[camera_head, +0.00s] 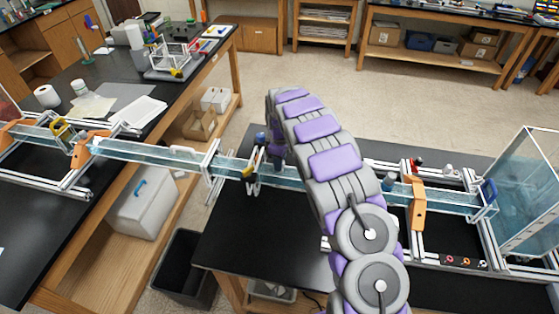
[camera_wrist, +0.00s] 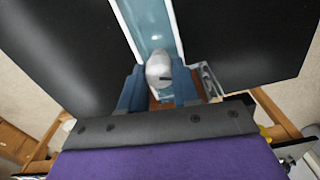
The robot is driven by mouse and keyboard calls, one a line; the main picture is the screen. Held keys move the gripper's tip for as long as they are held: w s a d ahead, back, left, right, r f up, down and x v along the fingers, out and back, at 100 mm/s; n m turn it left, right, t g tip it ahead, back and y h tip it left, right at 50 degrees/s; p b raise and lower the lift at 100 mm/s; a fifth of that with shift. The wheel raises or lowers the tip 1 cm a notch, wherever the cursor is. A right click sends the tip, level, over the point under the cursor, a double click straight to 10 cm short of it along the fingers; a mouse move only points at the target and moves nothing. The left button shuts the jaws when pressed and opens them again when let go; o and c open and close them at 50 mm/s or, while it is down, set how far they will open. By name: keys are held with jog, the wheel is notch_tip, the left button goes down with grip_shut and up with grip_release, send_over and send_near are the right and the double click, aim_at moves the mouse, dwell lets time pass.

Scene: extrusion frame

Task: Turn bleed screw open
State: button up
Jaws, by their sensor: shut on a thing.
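The bleed screw (camera_wrist: 159,66) appears in the wrist view as a rounded, pale grey head with a dark slot. It sits over the clear blue-tinted channel (camera_wrist: 150,22). My gripper (camera_wrist: 159,90) has its two blue fingers on either side of the screw, shut on it. The screw's lower part is hidden. In the head view my purple and grey arm reaches over the channel (camera_head: 225,166), and the arm covers the screw and most of the gripper there.
The channel runs between a left black bench (camera_head: 32,222) and a right black table (camera_head: 235,240), crossing a gap. Aluminium frames with orange brackets (camera_head: 417,205) hold it. A clear tank (camera_head: 530,190) stands at far right. A black bin (camera_head: 185,268) is on the floor below.

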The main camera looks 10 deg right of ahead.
dwell(0.3)
jog(key=o, duration=1.1)
jog(key=shift+c, duration=0.2)
notch_tip(320, 180, up, 17)
jog(key=shift+r, duration=0.15)
